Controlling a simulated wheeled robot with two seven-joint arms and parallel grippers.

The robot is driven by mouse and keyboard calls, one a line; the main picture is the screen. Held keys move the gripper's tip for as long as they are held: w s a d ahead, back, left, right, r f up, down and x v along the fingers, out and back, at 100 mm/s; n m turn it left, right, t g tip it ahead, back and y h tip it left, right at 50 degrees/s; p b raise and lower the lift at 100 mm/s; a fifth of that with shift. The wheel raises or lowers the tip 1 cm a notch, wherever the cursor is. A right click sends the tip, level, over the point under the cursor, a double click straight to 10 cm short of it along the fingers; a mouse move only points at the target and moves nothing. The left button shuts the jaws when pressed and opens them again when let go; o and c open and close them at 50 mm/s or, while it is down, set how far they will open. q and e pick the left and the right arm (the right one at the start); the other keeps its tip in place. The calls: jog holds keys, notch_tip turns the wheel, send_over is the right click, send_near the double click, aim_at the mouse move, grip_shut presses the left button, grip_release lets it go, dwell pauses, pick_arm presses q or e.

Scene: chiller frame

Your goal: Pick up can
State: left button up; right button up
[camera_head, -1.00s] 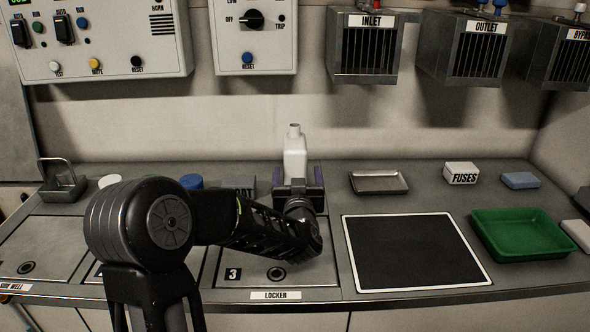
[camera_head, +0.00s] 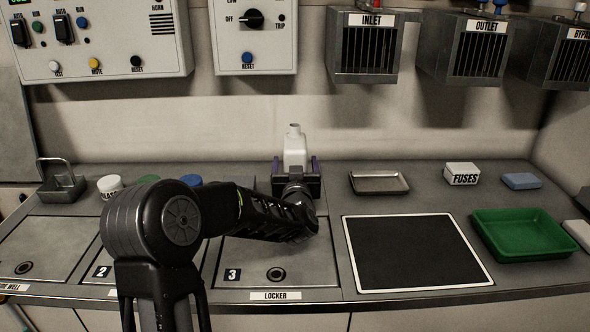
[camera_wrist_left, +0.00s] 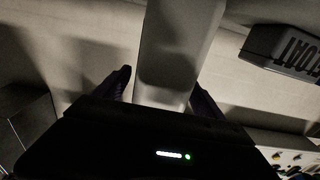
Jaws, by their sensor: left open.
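The can is a white bottle-shaped container with a narrow neck (camera_head: 294,146), standing upright at the back of the worktop in the head view. In the left wrist view its pale body (camera_wrist_left: 172,55) runs up the middle, between the two dark fingers. My left gripper (camera_head: 296,168) is in front of the can, with one finger on each side. Its jaws (camera_wrist_left: 163,88) are open, and I cannot tell whether a finger touches the can. The gripper hides the can's lower part in the head view. My right gripper is not in view.
A metal tray (camera_head: 379,190), a fuses box (camera_head: 462,173) and a blue block (camera_head: 521,181) stand to the right. A green tray (camera_head: 482,252) lies nearer the front. White (camera_head: 110,184) and blue (camera_head: 191,180) lidded things stand left. The black mat (camera_head: 415,252) is clear.

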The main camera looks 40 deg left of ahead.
pick_arm(q)
jog(key=shift+c, duration=0.2)
grip_shut()
dwell(0.8)
jog(key=shift+r, duration=0.25)
